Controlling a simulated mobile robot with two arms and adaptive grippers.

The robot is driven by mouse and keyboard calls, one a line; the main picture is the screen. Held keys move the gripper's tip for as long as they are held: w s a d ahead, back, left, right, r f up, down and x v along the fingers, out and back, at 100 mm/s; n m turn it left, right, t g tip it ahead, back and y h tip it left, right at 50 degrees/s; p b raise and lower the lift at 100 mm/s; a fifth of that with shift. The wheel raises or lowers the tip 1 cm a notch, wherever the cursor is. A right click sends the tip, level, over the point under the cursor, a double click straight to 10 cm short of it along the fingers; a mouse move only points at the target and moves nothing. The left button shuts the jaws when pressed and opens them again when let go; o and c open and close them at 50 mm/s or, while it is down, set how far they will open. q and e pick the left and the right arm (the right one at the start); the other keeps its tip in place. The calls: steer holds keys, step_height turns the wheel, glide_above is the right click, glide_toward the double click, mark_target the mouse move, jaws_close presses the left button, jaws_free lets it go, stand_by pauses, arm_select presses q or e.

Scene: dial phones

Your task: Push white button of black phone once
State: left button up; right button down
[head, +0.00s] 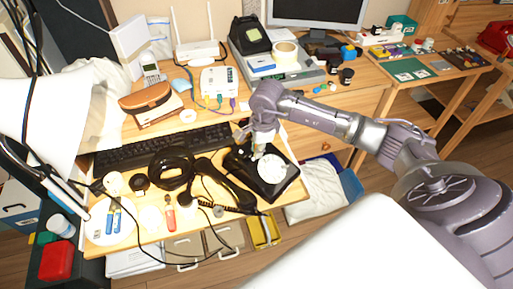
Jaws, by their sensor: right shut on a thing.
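The black phone (285,188) sits on the wooden desk, with a round white dial (271,168) on its top. Its black handset (236,190) lies off the base, to the left of it, with a coiled cord. My right gripper (258,153) comes down from above onto the back of the phone, behind the dial. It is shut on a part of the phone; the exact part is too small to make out. The white button is not clearly seen and may be hidden by the gripper. My left gripper is not in view.
A black keyboard (160,149) lies behind the handset. A black cable coil (171,168) and tools are to the left. The desk's front edge is close to the phone.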

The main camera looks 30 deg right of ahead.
step_height(320, 180, up, 6)
steer(key=s+p, duration=0.2)
steer(key=p, duration=0.1)
steer(key=shift+s+d+f, duration=0.2)
steer(key=shift+d+f, duration=0.05)
steer(key=shift+d, duration=0.05)
